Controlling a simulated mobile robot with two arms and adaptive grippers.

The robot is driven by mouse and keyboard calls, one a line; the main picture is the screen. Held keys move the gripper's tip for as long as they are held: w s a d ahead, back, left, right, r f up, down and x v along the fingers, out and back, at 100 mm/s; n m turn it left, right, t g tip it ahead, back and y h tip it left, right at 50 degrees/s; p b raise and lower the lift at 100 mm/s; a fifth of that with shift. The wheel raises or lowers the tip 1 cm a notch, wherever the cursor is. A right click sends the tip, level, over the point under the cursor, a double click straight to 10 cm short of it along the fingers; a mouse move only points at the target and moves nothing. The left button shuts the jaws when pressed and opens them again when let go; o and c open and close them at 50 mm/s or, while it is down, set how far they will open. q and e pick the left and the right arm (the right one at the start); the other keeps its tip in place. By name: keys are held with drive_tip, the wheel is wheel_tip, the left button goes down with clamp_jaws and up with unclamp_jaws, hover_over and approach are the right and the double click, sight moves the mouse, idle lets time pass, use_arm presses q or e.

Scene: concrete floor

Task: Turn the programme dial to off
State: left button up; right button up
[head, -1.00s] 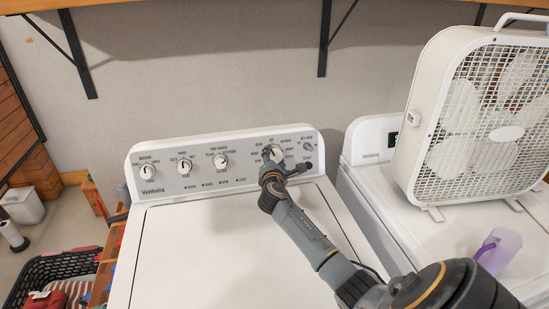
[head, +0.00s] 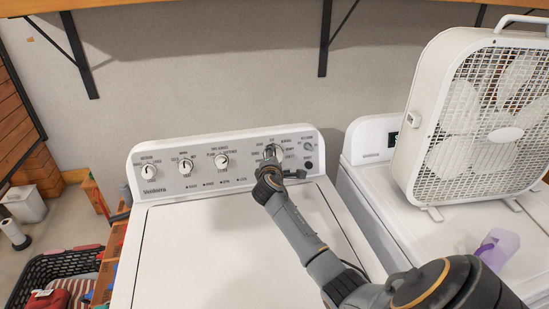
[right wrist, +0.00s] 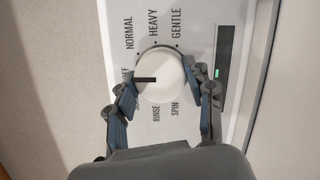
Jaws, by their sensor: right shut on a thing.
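The programme dial (right wrist: 160,75) is a round white knob on the washer's back panel, the rightmost large knob in the head view (head: 273,150). In the right wrist view its black pointer mark aims left, close to a partly covered label ending in "FF". My right gripper (right wrist: 163,80) is shut on the dial, one finger on each side of its rim. In the head view my right gripper (head: 270,163) covers the lower part of the dial. The left finger hides some of the printed labels. My left gripper is not in view.
The white washer (head: 220,250) has several other knobs on its panel, including one (head: 221,161) left of the dial. A shelf bracket (head: 325,40) hangs above.

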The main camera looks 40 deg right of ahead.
drive_tip(key=o, duration=1.2)
drive_tip(key=shift+c, duration=0.2)
drive_tip(key=v, duration=1.2)
